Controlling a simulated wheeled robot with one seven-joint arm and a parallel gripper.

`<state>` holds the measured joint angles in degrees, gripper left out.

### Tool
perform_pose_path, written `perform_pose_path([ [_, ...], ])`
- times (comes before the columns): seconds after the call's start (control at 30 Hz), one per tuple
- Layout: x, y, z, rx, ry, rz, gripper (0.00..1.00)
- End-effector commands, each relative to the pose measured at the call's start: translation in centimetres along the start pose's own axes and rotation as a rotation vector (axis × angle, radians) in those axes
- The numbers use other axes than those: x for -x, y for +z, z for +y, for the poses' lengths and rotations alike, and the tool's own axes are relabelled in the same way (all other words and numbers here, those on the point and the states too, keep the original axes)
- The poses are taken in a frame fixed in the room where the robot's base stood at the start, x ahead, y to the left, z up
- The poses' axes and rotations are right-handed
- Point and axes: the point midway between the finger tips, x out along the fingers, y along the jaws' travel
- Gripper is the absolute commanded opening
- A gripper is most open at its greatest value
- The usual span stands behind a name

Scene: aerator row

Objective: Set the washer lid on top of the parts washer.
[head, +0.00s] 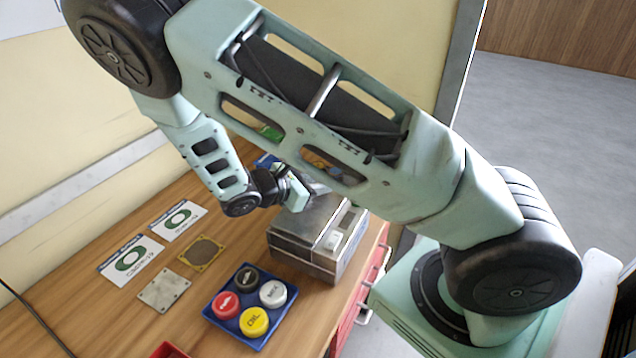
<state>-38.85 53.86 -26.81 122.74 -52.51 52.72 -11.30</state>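The parts washer (305,250) is a grey metal box near the right edge of the wooden bench, with a light control strip (337,236) along its right side. A smooth grey metal surface covers the left part of its top and looks like the washer lid (312,219); I cannot tell whether it rests flush there. My gripper (297,197) is at the washer's back left, just over or at that surface. My arm crosses above and hides part of the area behind. The fingertips are too small and covered to show whether they are open or hold the lid.
A blue tray (208,312) with red, black, white and yellow round caps stands in front of the washer. Green and blue items are partly hidden behind my arm.

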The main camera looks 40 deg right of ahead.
Motion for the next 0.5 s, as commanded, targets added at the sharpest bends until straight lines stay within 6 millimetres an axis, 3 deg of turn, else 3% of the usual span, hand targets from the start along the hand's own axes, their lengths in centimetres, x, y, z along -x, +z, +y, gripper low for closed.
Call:
perform_pose_path([
  [0.4,-0.3,-0.74,-0.09,-0.001,0.0,0.001,0.0],
  [0.43,-0.3,-0.75,-0.1,-0.001,0.0,0.001,0.25],
  [0.5,-0.3,-0.75,-0.1,-0.001,0.0,0.001,0.45],
])
